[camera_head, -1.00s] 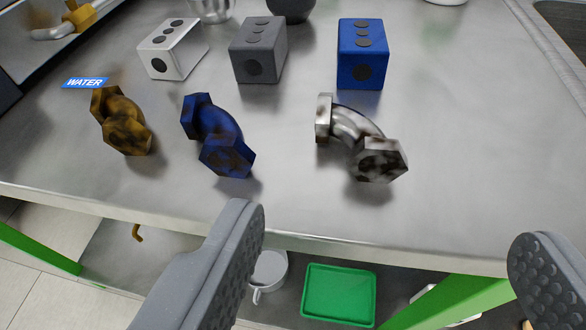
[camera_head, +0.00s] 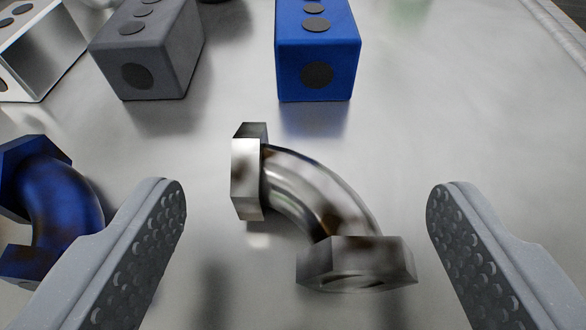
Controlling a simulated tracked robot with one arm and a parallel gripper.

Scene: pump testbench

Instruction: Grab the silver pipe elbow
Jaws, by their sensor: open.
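The silver pipe elbow (camera_head: 318,196) lies on the metal table, a curved shiny tube with a hexagonal nut at each end and brownish stains. One nut is at its upper left, the other at its lower right. My gripper (camera_head: 305,200) is open, with one grey studded finger to the left of the elbow and one to the right. In the picture the elbow sits between the fingers, with a gap on each side. Neither finger appears to touch it.
A blue pipe elbow (camera_head: 58,205) lies at the left, partly overlapped in view by my left finger. Behind stand a blue block (camera_head: 316,60), a grey block (camera_head: 150,55) and a white block (camera_head: 45,45). The table (camera_head: 480,110) is clear at the right.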

